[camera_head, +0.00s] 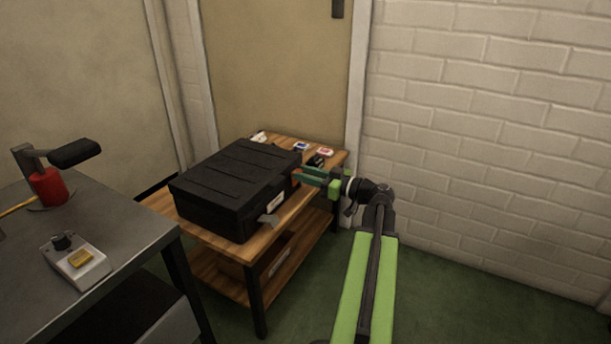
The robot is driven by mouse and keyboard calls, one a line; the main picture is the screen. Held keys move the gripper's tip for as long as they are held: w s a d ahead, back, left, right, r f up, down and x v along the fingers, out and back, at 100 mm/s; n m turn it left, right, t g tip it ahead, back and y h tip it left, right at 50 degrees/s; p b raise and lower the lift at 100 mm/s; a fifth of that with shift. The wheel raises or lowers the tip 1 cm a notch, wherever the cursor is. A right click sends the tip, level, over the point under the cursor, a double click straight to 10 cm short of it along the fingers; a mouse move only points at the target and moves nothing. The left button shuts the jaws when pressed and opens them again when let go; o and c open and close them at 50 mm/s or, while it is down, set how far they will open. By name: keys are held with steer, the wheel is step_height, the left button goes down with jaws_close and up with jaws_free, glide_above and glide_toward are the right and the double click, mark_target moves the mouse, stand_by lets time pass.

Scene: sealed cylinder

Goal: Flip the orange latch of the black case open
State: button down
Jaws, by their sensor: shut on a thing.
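The black case (235,180) lies with its lid down on a wooden two-shelf table. My gripper (301,176), with green fingers, reaches in from the right to the front face of the case, near its far right corner. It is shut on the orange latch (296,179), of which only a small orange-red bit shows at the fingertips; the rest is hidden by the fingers. A grey latch-like piece (269,221) sticks out from the same face nearer the camera.
Small cards and a dark item (317,160) lie on the table (285,215) behind the gripper. A grey desk (130,225) with a red-based lamp-like device (48,187) and a small box (77,260) stands left. A brick wall is right; green floor there is clear.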

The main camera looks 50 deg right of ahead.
steer(key=b, duration=0.2)
steer(key=t+b, duration=0.1)
steer(key=shift+s+f+t+b, duration=0.3)
steer(key=shift+s+b, duration=0.05)
steer(key=shift+b, duration=0.05)
steer(key=c, duration=1)
jaws_free()
steer(key=shift+d, duration=0.1)
steer(key=shift+c, duration=0.2)
steer(key=s+d+r+p, duration=0.3)
steer(key=s+r+p, duration=0.8)
steer(key=shift+d, duration=0.25)
steer(key=shift+s, duration=0.1)
